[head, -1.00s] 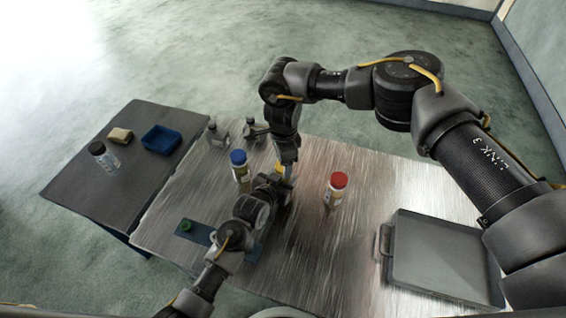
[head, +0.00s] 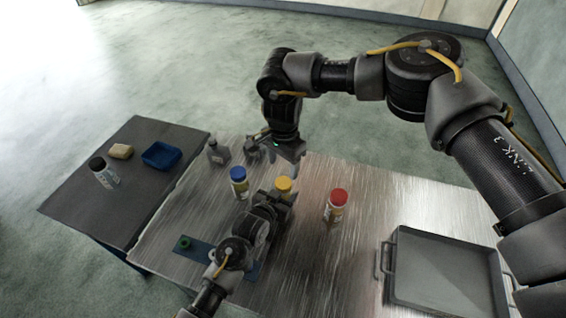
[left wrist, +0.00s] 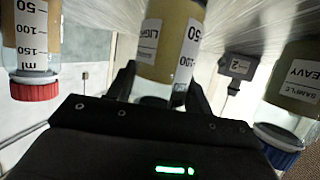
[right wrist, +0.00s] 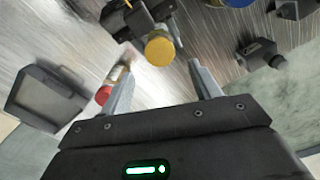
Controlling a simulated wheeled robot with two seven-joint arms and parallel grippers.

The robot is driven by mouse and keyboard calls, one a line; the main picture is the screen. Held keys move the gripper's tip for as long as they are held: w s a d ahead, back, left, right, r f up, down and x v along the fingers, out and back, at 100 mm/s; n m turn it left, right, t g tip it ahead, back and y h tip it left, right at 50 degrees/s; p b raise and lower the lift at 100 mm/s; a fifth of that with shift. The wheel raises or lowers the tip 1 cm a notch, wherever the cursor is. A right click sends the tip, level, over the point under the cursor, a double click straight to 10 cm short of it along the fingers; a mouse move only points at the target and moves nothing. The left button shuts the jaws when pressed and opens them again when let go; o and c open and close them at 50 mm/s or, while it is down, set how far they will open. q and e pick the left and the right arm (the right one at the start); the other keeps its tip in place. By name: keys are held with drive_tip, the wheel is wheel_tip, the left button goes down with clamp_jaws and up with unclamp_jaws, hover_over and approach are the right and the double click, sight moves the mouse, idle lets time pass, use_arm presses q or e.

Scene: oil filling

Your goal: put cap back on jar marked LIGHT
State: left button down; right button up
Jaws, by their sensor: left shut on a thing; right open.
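The jar marked LIGHT (left wrist: 170,40) shows in the left wrist view between my left gripper's fingers, which are shut on it. Its yellow cap (head: 283,184) sits on top of the jar in the head view. The cap also shows from above in the right wrist view (right wrist: 159,50). I cannot tell whether the cap is fully tightened. My left gripper (head: 284,200) holds the jar from the front, above or at the metal table. My right gripper (head: 280,152) is open and empty, above and apart from the cap.
A blue-capped jar (head: 238,184) marked HEAVY stands left of the held jar, a red-capped jar (head: 336,206) right of it. Grey objects (head: 218,152) stand behind. A metal tray (head: 425,290) lies front right. A blue board (head: 200,250) with a green item lies front left.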

sight(283, 182)
drive_tip(key=shift+r+n, duration=0.15)
drive_tip(key=shift+n, duration=0.15)
drive_tip(key=shift+f, duration=4.05)
drive_tip(key=c, duration=1)
drive_tip(key=m, duration=0.6)
drive_tip(key=shift+m, duration=0.3)
